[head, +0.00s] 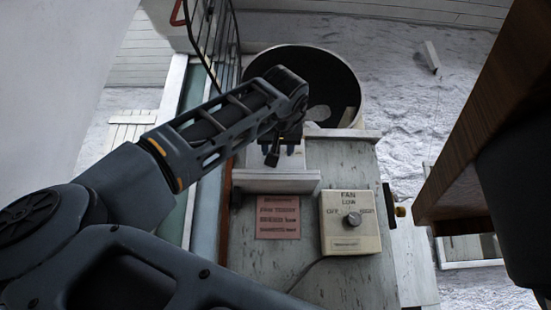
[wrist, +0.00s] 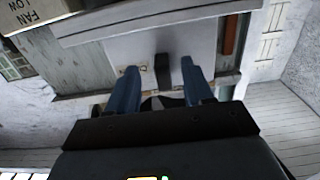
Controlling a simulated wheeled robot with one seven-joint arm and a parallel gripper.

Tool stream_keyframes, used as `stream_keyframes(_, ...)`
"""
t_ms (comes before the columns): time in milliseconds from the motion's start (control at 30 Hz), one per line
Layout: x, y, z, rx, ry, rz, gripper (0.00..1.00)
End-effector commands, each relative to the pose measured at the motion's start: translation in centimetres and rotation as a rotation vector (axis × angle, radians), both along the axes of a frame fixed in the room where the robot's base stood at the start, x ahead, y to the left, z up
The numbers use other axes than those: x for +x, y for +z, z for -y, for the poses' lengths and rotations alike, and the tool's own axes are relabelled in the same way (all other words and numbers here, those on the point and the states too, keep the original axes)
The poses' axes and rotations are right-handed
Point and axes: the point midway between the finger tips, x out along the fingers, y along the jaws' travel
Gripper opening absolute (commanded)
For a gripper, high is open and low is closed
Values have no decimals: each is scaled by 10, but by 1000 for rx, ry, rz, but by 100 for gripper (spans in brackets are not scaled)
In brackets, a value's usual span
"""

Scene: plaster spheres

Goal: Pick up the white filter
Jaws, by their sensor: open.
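A white panel (wrist: 140,45) with a small dark upright block (wrist: 163,78) on it lies ahead of my fingers in the wrist view; it looks like the white filter, though no label shows. In the head view the white piece (head: 262,183) sits at the far end of the grey bench, partly hidden by my arm. My gripper (head: 281,152) is over it, pointing down. In the wrist view my gripper (wrist: 159,66) is open, one finger on each side of the dark block. I cannot tell whether the fingers touch it.
A fan control box (head: 350,222) with a knob and a pink label (head: 278,217) are on the grey bench nearer me. A dark round opening (head: 335,75) with pale pieces lies beyond. A wooden edge (head: 490,120) rises at the right, a dark rail (head: 215,40) at the left.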

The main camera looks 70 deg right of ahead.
Motion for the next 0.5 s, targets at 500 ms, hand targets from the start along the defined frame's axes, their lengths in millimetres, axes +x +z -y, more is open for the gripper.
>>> stream_keyframes(500, 17, 3, 37, -1, 0, 0, 51)
